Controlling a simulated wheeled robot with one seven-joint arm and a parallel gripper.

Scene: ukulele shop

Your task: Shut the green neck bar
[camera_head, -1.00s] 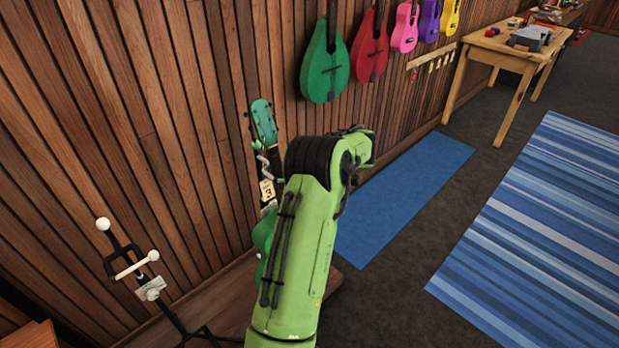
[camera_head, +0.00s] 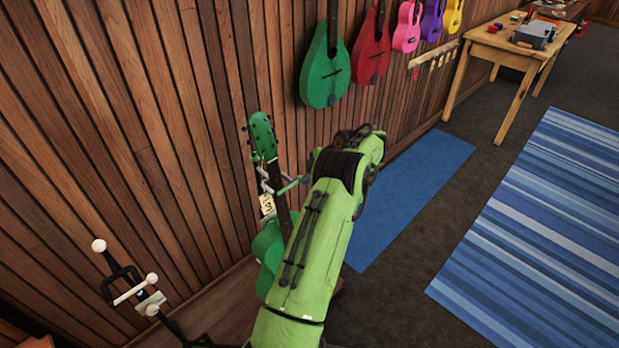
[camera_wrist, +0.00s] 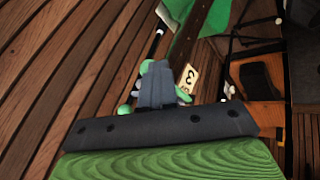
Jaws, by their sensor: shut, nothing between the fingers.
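A green ukulele (camera_head: 268,246) with a dark neck hangs upright by the wood wall. A grey holder (camera_head: 262,180) grips it near the headstock, and a tag (camera_head: 267,205) marked 3 hangs there. The green neck bar (camera_head: 290,186) shows as a short rod reaching right across the neck; I cannot tell whether it is fully closed. My gripper (camera_wrist: 157,85) is shut and empty in the wrist view, with the tag (camera_wrist: 188,78) just beyond it and green rounded pieces (camera_wrist: 125,110) close around the fingers. Contact is unclear. My arm hides the gripper in the head view.
A stand with white knobs (camera_head: 132,290) is at lower left. Coloured instruments, including a green one (camera_head: 325,70), hang on the wall. A wooden table (camera_head: 512,50) stands far right. Blue mats (camera_head: 420,195) lie on open floor to the right.

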